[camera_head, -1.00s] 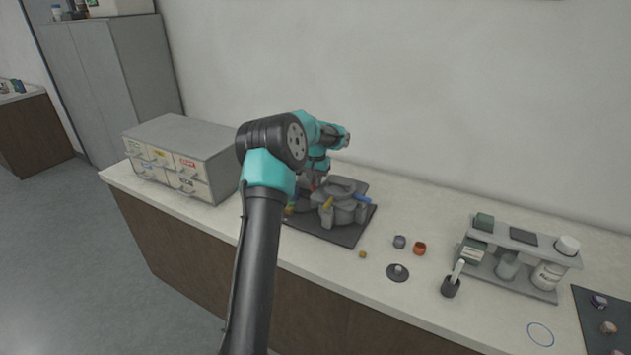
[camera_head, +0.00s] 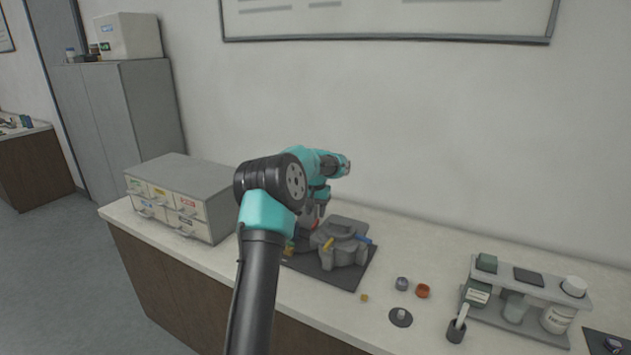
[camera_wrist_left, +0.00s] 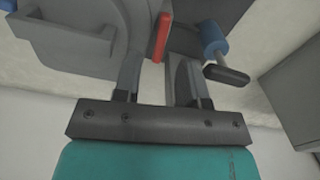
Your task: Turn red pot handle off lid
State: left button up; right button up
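The grey press pot (camera_head: 345,247) stands on a dark mat (camera_head: 352,278) on the counter, with yellow, blue and red handles around its lid. The red handle (camera_head: 316,224) is mostly hidden behind my arm in the head view. In the left wrist view the red handle (camera_wrist_left: 162,37) sticks out between the two fingers of my left gripper (camera_wrist_left: 160,72). The fingers are apart, with a gap visible on both sides of the handle. In the head view my left gripper (camera_head: 319,211) points down at the pot's back left. My right gripper is not in view.
A blue handle (camera_wrist_left: 214,40) with a black end lies close to the right finger. A drawer cabinet (camera_head: 185,195) stands left of the pot.

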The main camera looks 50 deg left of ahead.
aim_at(316, 222)
pick_arm(q)
notch_tip(316, 222, up, 13)
dwell(0.4)
jog(key=shift+d, duration=0.1)
